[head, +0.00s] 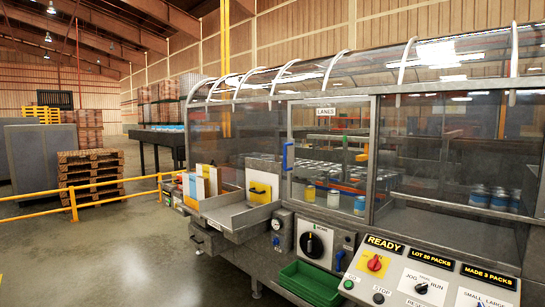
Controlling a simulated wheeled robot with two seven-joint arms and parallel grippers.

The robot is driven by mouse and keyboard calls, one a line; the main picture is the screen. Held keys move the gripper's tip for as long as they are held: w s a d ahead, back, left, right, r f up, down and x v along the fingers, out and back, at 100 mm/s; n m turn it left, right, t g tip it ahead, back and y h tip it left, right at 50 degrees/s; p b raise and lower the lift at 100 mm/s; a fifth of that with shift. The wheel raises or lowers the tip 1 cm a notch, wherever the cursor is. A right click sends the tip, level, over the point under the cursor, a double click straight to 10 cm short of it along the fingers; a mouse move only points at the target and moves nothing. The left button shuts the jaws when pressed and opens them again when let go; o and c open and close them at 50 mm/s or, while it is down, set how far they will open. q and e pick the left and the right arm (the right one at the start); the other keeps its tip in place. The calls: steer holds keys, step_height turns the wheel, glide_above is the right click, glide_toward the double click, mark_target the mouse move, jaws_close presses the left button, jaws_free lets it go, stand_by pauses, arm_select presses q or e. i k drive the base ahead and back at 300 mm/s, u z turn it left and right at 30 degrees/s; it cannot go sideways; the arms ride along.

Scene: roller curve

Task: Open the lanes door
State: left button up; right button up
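The lanes door (330,150) is a clear framed panel in the middle of the machine's front, under a white LANES label (326,112). A blue upright handle (288,156) is at its left edge. The door appears closed, flush with the machine's front. Jars with blue and yellow tops show through its lower part. Neither of my grippers is in view.
A tray with white and yellow cartons (208,181) juts out at left. Below the door are a black rotary switch (312,244), a green bin (310,282) and a sloped control panel (425,275). A yellow rail (100,188) bounds open floor at left.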

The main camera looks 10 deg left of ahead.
mark_target(320, 111)
steer(key=u, duration=0.7)
steer(key=i, duration=1.8)
steer(key=z, duration=1.05)
steer(key=i, duration=0.8)
steer(key=z, duration=0.85)
